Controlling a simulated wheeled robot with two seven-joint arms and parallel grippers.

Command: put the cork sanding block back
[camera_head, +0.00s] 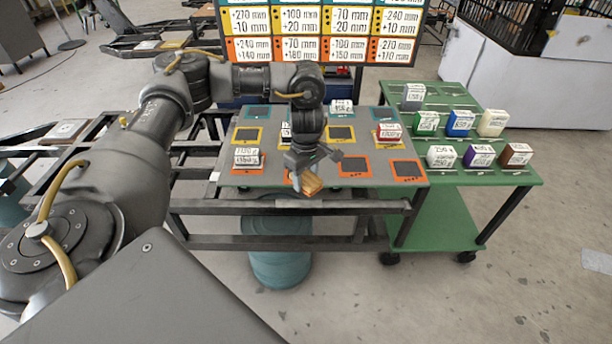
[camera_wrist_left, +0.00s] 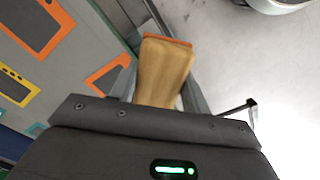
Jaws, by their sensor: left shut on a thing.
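My left gripper (camera_head: 312,172) is shut on a tan, cork- or wood-coloured block (camera_head: 312,185), held tilted over the front edge of the grey board (camera_head: 270,176). In the left wrist view the block (camera_wrist_left: 165,75) sits between the two fingers, with an orange-red strip along its far end. The board carries dark squares outlined in teal, yellow and orange. Empty orange-outlined squares lie just right of the gripper (camera_head: 355,167) and at the front right corner (camera_head: 406,170). The arm hides part of the board. My right gripper is not in view.
Several labelled blocks stand on the board, including a white one (camera_head: 247,157) and a red-and-white one (camera_head: 389,132). A green cart (camera_head: 425,178) with more labelled blocks stands to the right. A sign of offsets (camera_head: 320,30) stands behind. Open floor lies in front.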

